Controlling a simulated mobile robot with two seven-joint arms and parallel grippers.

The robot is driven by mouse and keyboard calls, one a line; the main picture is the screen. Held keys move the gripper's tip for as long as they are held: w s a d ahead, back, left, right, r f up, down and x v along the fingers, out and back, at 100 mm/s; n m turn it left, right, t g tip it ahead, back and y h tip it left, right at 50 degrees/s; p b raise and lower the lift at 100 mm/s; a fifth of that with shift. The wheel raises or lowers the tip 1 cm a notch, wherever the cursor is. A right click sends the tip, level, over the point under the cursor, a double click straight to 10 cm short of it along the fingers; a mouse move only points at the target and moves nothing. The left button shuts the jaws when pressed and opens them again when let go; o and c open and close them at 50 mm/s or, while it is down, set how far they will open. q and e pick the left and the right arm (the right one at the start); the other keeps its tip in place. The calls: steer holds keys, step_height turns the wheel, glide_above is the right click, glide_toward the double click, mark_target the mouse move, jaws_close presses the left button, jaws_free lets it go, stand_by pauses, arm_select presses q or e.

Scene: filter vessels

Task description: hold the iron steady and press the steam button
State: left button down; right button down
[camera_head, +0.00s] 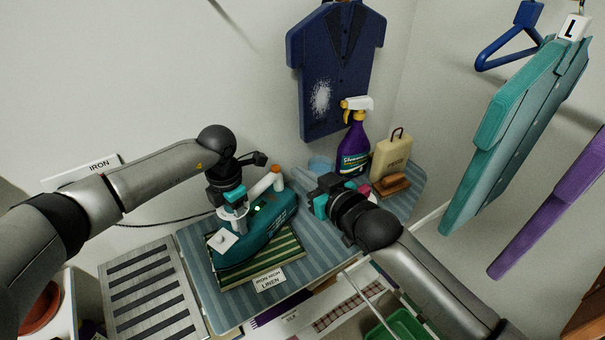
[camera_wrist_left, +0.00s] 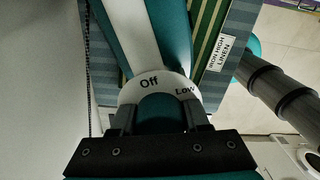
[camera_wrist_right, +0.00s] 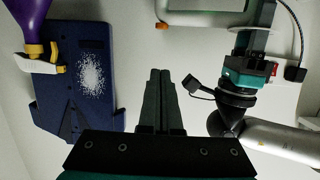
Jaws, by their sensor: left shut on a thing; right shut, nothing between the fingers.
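The teal iron (camera_head: 262,232) rests on a green-and-cream striped cloth (camera_head: 290,244) on the blue striped board. A white post with an orange tip (camera_head: 277,171) rises at its back; the orange tip also shows in the right wrist view (camera_wrist_right: 162,26). A green light (camera_head: 257,208) shows on the iron. My left gripper (camera_head: 233,208) points down and is shut on a teal knob (camera_wrist_left: 160,106) inside a white ring marked "Off" and "Low". My right gripper (camera_wrist_right: 160,72) is shut and empty, to the right of the iron and apart from the orange tip.
A purple spray bottle (camera_head: 354,150) and a cream bottle (camera_head: 391,158) stand behind my right gripper, with a brown brush (camera_head: 392,185). A navy shirt (camera_head: 335,70) hangs on the wall. A teal garment (camera_head: 515,130) hangs at right. A slatted metal rack (camera_head: 150,295) lies at left.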

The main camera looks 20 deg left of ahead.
stand_by(0.4)
step_height(320, 180, up, 6)
steer(key=m+g+h, duration=0.4)
steer(key=m+g, duration=0.1)
steer(key=m, duration=0.3)
glide_above(276, 168)
steer(key=shift+s+d+f, duration=0.1)
steer(key=shift+s+d, duration=0.25)
steer(key=shift+s, duration=0.05)
steer(key=shift+f, duration=4.45)
steer(key=shift+f, duration=0.1)
steer(key=shift+f, duration=0.3)
steer(key=shift+r, duration=0.15)
